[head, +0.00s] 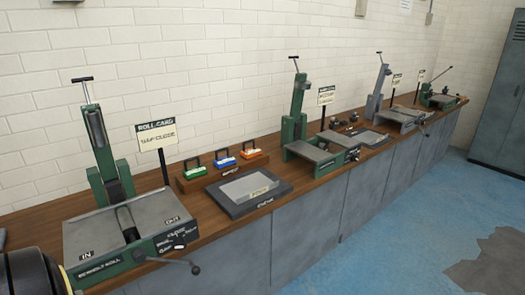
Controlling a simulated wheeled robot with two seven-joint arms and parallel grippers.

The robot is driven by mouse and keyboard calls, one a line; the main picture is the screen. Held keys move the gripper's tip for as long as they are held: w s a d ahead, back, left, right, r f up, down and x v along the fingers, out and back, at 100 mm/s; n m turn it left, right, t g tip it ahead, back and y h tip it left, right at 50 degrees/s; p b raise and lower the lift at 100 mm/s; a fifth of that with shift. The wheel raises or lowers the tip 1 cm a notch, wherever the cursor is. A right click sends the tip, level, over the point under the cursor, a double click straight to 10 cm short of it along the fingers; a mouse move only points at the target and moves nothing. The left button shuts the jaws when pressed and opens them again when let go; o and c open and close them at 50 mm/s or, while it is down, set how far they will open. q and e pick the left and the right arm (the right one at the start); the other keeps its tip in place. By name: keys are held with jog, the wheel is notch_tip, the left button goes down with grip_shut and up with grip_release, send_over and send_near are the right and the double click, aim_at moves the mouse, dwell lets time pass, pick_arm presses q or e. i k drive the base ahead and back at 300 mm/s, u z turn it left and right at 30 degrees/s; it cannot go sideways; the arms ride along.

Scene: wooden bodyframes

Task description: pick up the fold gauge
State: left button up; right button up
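No thing in view can be read clearly as the fold gauge. A wooden rack (237,172) on the bench holds three small handled blocks: a green one (196,172), a blue one (225,163) and an orange one (251,154). Their labels are too small to read. In front of the rack lies a dark flat tray (237,208) with a light grey labelled block (250,186) on it; the label is not legible. Neither of my grippers shows in the head view. A dark rounded part at the lower left edge looks like mine.
A green roll machine (103,240) with a crank stands at the near left, beside a "ROLL CARD" sign (156,134). More machines (322,152) (402,118) (440,98) line the long wooden bench (207,232) against a brick wall. A grey locker (503,100) stands at right; blue floor lies open.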

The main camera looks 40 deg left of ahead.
aim_at(219, 163)
jog(key=u, duration=0.6)
jog(key=i, duration=1.3)
jog(key=u, duration=1.2)
